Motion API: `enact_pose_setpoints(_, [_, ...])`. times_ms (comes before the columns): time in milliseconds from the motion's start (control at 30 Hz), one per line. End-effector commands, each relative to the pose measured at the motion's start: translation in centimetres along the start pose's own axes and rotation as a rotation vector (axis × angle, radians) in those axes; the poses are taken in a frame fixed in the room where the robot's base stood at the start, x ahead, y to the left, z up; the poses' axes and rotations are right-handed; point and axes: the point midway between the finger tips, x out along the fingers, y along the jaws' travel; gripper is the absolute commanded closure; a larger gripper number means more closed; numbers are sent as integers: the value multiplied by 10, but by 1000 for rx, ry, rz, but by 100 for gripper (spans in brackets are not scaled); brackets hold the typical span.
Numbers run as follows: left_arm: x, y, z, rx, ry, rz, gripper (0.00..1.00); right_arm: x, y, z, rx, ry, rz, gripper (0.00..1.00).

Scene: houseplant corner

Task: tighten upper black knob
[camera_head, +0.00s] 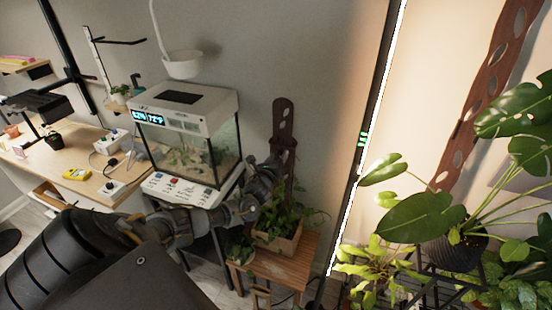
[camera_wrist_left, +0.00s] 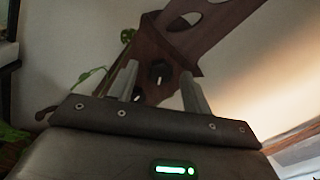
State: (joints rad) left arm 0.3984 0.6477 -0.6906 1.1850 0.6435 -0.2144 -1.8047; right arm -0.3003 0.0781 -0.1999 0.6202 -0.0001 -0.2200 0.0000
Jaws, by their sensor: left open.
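A dark brown slotted board (camera_head: 283,120) stands upright behind a wooden planter box (camera_head: 288,240) at the middle of the head view. In the left wrist view the same board (camera_wrist_left: 200,38) runs up to the right. A black knob (camera_wrist_left: 160,70) on it shows between my finger pads, and a second dark knob-like shape (camera_wrist_left: 128,35) sits above left. I cannot tell which is the upper knob. My left gripper (camera_head: 270,165) is open in front of the board's lower part; in the wrist view its fingers (camera_wrist_left: 158,76) stand either side of the knob. Contact cannot be told. My right gripper is not in view.
A glass terrarium (camera_head: 190,140) with a white lid stands on a stand to the left. A wooden desk (camera_head: 65,165) with small items is further left. Leafy plants (camera_head: 420,215) fill the right. A small wooden table (camera_head: 285,265) carries the planter. Leaves crowd around my gripper.

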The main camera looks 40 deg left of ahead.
Motion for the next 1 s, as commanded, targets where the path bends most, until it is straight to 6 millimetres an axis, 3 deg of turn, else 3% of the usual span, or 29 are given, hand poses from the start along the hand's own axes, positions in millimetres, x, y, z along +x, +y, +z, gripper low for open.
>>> enact_pose_setpoints(167, [-10,1,-1,0,1,-2,51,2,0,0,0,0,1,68])
enact_pose_setpoints(700, [-100,2,-1,0,1,0,51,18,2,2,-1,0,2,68])
enact_pose_setpoints(1000, [-110,1,1,0,0,1,51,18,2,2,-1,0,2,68])
